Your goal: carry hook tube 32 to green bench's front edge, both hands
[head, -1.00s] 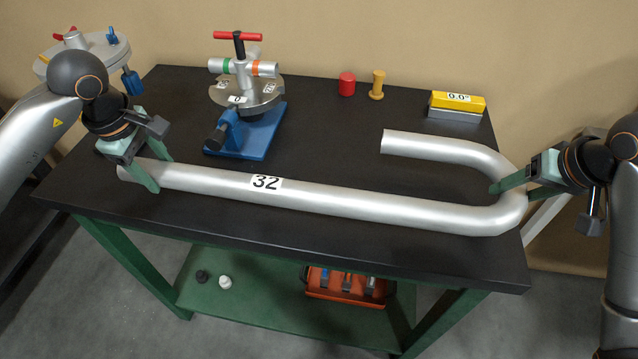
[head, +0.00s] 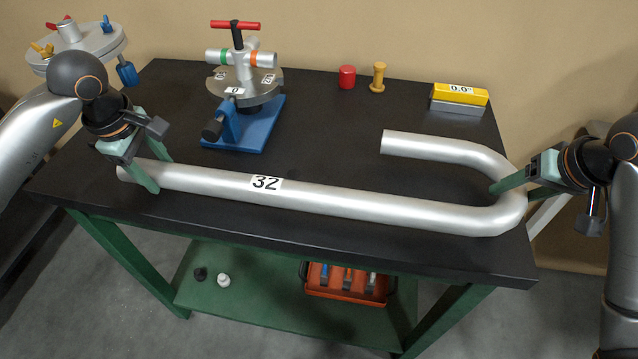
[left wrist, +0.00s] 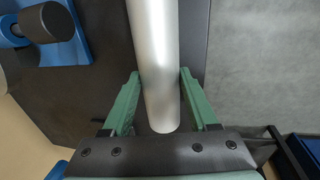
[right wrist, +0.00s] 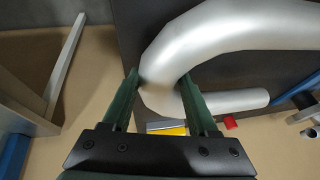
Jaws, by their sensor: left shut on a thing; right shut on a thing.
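Hook tube 32 (head: 350,202) is a silver pipe with a long straight run and a U-bend at the right. It lies over the black top of the green bench (head: 330,105), roughly along the bench's front edge (head: 290,246). I cannot tell how high it is above the top. My left gripper (head: 160,174) is shut around the straight run near its left end; the left wrist view shows the tube (left wrist: 156,60) between both fingers. My right gripper (head: 510,190) is shut on the U-bend, also seen in the right wrist view (right wrist: 163,85).
A blue-based fixture with a red handle (head: 240,90) stands at the back left. A red cylinder (head: 347,77), a wooden peg (head: 378,77) and a yellow-topped block marked 0.0° (head: 460,97) stand along the back. An orange tray (head: 345,283) sits on the lower shelf.

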